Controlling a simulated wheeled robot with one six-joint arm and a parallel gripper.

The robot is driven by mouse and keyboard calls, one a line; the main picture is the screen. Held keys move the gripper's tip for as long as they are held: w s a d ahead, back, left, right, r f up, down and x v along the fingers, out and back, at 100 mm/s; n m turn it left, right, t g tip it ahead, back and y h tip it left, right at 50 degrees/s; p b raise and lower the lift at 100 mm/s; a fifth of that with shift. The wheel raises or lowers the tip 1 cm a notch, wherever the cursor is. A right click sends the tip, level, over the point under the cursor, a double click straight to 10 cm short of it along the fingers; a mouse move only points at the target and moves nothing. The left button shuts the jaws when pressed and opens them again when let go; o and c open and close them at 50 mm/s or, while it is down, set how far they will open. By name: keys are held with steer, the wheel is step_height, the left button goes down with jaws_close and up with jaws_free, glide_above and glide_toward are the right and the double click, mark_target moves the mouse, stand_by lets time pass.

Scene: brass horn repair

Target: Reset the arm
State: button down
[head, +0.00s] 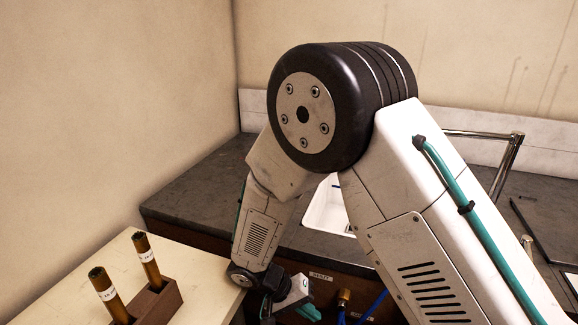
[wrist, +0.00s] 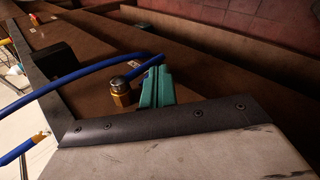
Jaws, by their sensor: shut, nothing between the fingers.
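My arm is folded in front of the head camera, with its big black elbow joint raised and the forearm reaching down to the front of the counter. My gripper (head: 306,312) is low at the bottom of the head view, partly cut off by the frame edge. In the wrist view its green fingers (wrist: 156,88) are together with nothing between them. A brass fitting (wrist: 121,92) shows just left of the fingers in that view; whether they touch it, I cannot tell. The brass fitting (head: 344,298) also shows right of my gripper in the head view.
A blue hose (wrist: 75,84) runs by the fitting. A cream table (head: 205,285) at left holds a wooden block (head: 158,303) with two labelled brass tubes (head: 148,262). A dark counter (head: 200,190) with a white sink (head: 325,212) and metal tap (head: 508,160) lies behind my arm.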

steer(key=s+d+r+y, duration=0.2)
steer(key=s+d+r, duration=0.4)
steer(key=r, duration=0.4)
steer(key=s+d+r+t+y, duration=0.1)
steer(key=s+d+r+y, duration=0.2)
steer(key=s+d+r, duration=0.3)
steer(key=s+d+r+t+y, duration=0.1)
steer(key=s+d+r+y, duration=0.2)
steer(key=r, duration=1.3)
steer(key=s+d, duration=0.3)
steer(key=d, duration=0.3)
steer(key=shift+n, duration=0.3)
